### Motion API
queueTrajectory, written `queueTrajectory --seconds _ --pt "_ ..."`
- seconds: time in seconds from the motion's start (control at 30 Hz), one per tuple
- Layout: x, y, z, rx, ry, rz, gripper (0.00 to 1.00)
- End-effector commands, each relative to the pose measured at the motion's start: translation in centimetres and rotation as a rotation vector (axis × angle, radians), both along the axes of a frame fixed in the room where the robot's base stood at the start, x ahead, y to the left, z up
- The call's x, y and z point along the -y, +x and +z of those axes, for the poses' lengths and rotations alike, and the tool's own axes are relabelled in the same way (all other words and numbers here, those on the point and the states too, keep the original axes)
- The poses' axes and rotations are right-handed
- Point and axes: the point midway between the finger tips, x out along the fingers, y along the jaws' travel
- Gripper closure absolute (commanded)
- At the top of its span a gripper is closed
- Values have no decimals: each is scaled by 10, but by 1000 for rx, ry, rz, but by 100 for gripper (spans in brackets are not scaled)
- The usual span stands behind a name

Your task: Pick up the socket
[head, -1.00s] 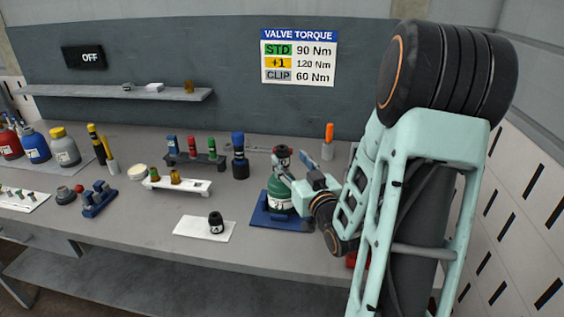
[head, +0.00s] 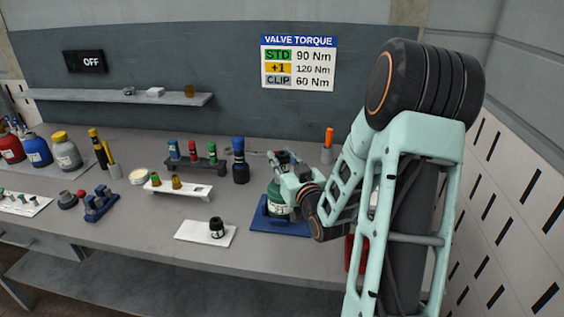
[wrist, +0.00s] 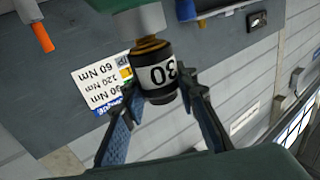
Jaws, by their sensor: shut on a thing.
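A green bottle (head: 278,196) with a white label stands upright on a blue plate (head: 264,223) at the middle right of the bench. My gripper (head: 276,157) is at the bottle's top from the right. In the wrist view, which is upside down, its fingers are shut on a black piece (wrist: 158,76) with a white label reading 30, in line with the bottle's light neck and an orange ring. I cannot tell if the piece is still seated there. A small black socket-like part (head: 217,225) stands on a white plate (head: 190,233) to the left.
A dark rack (head: 209,168) with coloured parts and a tall blue-black part (head: 240,165) stand behind. A white rack (head: 197,190) stands left. An orange-handled tool (head: 328,138) stands behind right. A red object (head: 352,252) is beside my arm. The front bench strip is clear.

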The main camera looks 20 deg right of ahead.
Motion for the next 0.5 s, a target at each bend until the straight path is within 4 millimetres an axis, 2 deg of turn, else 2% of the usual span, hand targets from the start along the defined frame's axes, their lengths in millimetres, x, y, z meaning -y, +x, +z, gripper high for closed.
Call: queueTrajectory --seconds 0.03,0.13,0.5 --pt "0 0 0 0 0 0 89" --pt "0 0 0 0 0 0 100" --pt "0 0 5 2 -1 0 100"
